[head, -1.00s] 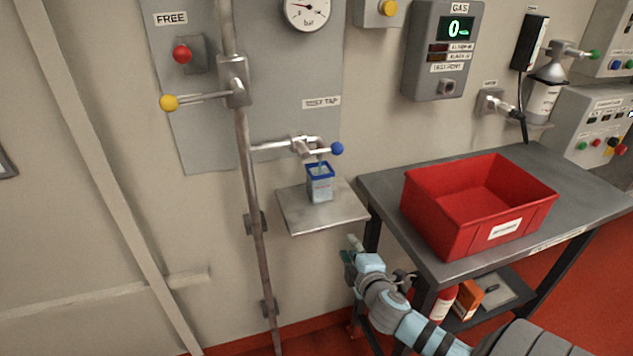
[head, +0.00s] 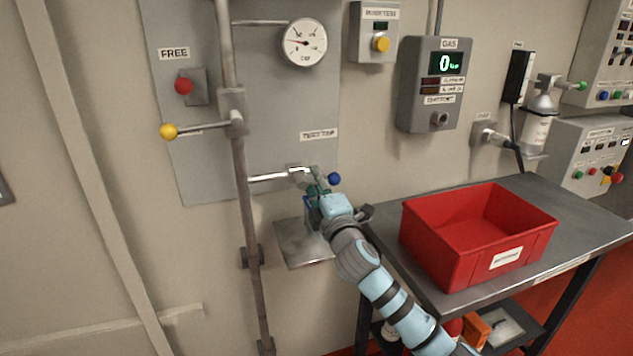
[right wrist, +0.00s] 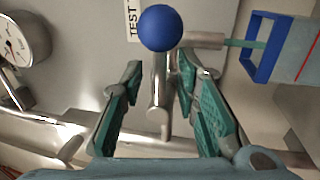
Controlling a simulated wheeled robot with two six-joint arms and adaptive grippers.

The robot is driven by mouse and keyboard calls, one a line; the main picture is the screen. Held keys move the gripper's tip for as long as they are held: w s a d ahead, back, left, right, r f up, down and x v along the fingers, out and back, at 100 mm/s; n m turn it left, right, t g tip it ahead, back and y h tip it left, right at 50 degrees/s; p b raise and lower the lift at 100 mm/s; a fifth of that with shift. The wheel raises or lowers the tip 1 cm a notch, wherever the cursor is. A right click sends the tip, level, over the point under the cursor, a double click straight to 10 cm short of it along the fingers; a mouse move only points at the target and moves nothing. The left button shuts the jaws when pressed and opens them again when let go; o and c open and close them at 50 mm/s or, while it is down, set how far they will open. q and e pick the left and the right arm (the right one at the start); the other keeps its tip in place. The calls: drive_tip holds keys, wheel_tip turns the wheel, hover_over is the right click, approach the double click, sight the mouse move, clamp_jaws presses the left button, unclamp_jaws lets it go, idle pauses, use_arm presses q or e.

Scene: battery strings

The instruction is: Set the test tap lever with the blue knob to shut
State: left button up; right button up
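The test tap's blue knob (head: 334,179) sits at the end of its lever, under the TEST TAP label, and points right in the head view. My right gripper (head: 312,188) is at the tap, just below and left of the knob. In the right wrist view the blue knob (right wrist: 160,28) is at the top centre, and its metal lever (right wrist: 160,85) runs down between the green finger pads. The right gripper (right wrist: 158,95) is open, with a gap on both sides of the lever. The left gripper is out of view.
A blue-rimmed cup (right wrist: 265,45) stands under the spout on a small metal shelf (head: 300,250), partly hidden by my right arm. A lever with a yellow knob (head: 169,132) is on the pipe at left. A red crate (head: 430,240) stands on the table at right.

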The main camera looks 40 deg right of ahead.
drive_tip(key=shift+c, duration=0.3)
drive_tip(key=shift+d, duration=0.1)
clamp_jaws()
